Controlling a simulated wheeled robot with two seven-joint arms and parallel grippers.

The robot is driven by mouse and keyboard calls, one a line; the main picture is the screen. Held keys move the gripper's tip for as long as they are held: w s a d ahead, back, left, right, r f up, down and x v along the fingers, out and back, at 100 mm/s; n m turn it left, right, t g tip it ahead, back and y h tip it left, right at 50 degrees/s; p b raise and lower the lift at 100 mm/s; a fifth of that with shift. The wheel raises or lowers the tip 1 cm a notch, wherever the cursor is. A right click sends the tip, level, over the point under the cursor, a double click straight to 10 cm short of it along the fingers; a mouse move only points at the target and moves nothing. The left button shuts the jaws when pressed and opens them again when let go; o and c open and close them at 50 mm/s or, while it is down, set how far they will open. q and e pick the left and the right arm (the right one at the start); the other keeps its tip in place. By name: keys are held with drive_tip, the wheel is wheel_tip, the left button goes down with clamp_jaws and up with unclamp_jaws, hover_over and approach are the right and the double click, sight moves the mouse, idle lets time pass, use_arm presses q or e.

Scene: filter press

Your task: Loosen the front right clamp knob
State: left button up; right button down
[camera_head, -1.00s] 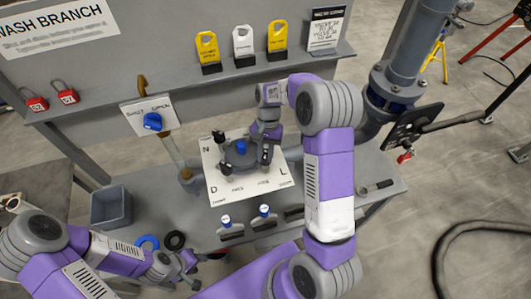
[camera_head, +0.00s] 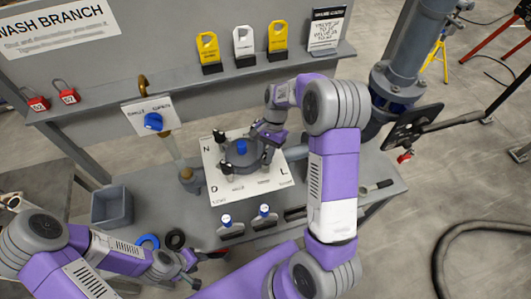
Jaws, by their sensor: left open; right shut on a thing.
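The filter press (camera_head: 238,164) is a round grey housing with a blue top piece (camera_head: 241,147). It stands on a white lettered plate (camera_head: 272,181). Dark clamp knobs show on its left side, at the back left (camera_head: 219,136) and the front left (camera_head: 218,161). My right gripper (camera_head: 267,151) reaches down at the right side of the housing and is shut on the front right clamp knob, which its fingers mostly hide. My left gripper (camera_head: 193,267) is open and empty, low over the front edge of the bench, well away from the press.
A grey bin (camera_head: 112,208) stands at the left, near a blue ring (camera_head: 148,241) and a black ring (camera_head: 175,239). Yellow and white tags (camera_head: 243,45) line the shelf.

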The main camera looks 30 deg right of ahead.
drive_tip(key=c, duration=1)
unclamp_jaws()
drive_tip(key=shift+c, duration=0.2)
drive_tip(key=shift+r, duration=0.1)
drive_tip(key=v, duration=0.7)
drive_tip(key=shift+r, duration=0.25)
